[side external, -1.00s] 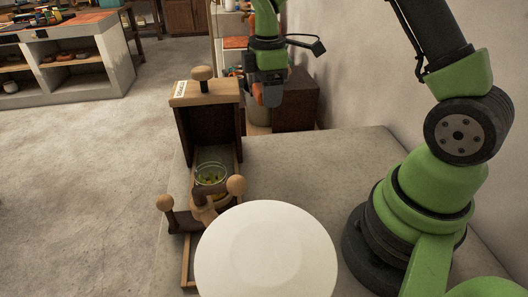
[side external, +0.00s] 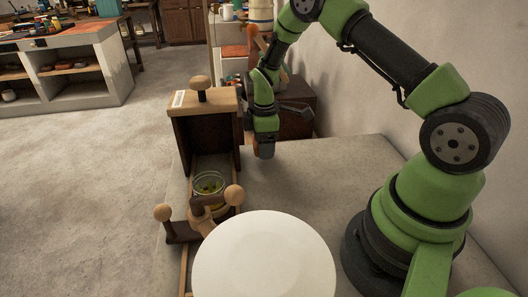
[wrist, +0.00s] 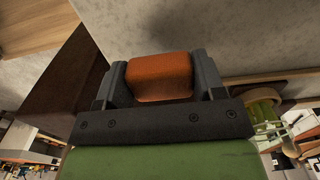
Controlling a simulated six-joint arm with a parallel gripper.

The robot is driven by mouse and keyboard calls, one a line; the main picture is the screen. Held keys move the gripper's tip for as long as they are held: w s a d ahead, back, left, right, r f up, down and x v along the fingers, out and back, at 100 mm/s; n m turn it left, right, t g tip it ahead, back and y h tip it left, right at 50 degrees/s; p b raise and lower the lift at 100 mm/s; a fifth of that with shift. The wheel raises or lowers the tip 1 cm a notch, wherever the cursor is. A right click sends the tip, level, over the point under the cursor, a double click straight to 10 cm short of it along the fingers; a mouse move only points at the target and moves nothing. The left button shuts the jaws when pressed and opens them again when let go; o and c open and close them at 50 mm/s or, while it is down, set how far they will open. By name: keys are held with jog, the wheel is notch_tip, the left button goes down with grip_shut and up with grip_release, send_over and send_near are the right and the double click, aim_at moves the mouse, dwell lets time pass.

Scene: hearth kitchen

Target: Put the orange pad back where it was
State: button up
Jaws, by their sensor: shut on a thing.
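The orange pad (wrist: 160,75) is a rounded block between the two jaws of my gripper (wrist: 162,68) in the wrist view. My gripper is shut on it. In the side view my gripper (side external: 265,146) points down over the far part of the grey table, just right of the tall wooden frame. Only a small part of the pad shows there, at the jaw tips. I cannot tell whether the pad touches the table or what spot it came from.
The wooden frame (side external: 206,101) has a knob on top. A glass bowl with green bits (side external: 208,184) stands before it, beside wooden knobs (side external: 234,195). A large white plate (side external: 264,262) lies in front. The table (side external: 335,185) right of the frame is clear.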

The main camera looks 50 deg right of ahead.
jog(key=shift+f, duration=1.55)
jog(key=shift+f, duration=0.15)
jog(key=o, duration=1.2)
